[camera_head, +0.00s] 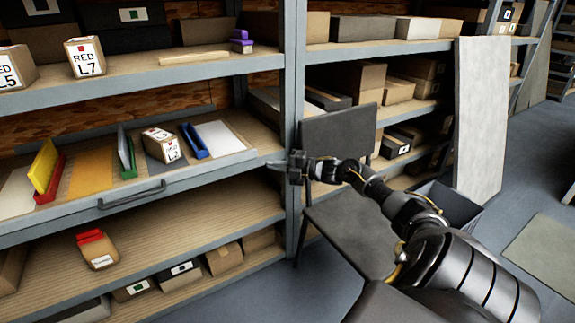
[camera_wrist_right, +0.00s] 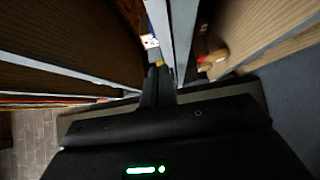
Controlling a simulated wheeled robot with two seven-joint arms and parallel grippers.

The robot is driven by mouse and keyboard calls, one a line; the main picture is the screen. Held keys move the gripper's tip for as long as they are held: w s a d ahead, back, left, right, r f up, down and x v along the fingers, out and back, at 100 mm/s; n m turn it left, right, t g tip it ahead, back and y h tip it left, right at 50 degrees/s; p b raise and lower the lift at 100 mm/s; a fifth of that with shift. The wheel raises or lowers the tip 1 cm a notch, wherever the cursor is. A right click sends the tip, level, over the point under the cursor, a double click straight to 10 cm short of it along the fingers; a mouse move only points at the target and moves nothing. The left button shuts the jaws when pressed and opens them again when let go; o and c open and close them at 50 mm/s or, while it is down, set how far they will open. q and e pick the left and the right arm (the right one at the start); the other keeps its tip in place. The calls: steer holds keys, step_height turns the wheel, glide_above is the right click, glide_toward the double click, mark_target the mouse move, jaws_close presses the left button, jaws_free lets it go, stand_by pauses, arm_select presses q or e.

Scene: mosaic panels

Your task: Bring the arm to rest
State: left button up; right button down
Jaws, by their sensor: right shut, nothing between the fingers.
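My right arm (camera_head: 400,215) reaches in from the lower right in the head view, bent, with its forearm pointing left toward the shelf rack. My right gripper (camera_head: 275,165) is at the end of it, by the upright post (camera_head: 293,110) and the front edge of the middle shelf. It is shut and holds nothing. In the wrist view the closed fingers (camera_wrist_right: 158,75) point at the gap between shelf parts; whether they touch the rack I cannot tell. My left arm and gripper are not in view.
The middle shelf holds a pull-out tray with a handle (camera_head: 132,195), colored panels and a small box (camera_head: 161,146). A RED L7 box (camera_head: 85,57) stands above. A dark chair (camera_head: 350,235) and a leaning pale board (camera_head: 480,120) are near my arm. Open floor lies at right.

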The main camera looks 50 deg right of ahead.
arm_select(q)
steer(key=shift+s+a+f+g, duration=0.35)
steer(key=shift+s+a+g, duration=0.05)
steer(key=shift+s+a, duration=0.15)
arm_select(e)
steer(key=shift+v, duration=1.85)
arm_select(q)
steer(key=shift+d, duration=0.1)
